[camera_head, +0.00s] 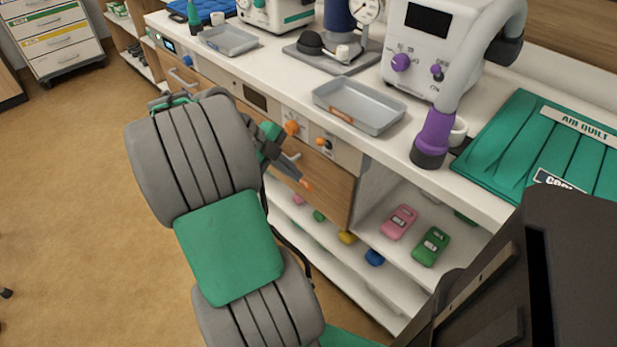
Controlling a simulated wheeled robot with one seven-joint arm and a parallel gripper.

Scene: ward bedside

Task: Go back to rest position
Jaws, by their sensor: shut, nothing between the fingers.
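My gripper (296,174) is at the end of my grey and green arm, in front of the wooden cabinet front below the counter. It points to the right and down, its fingers are together, and it holds nothing. Part of it is hidden behind the thick arm link. I cannot tell whether it touches the cabinet front.
The white counter (283,68) carries two grey trays (362,104) (229,39), a white device with purple knobs (412,50) and a green quilt (545,140). Open shelves below hold pink (399,221) and green (431,246) packs. The brown floor (75,190) at left is mostly clear.

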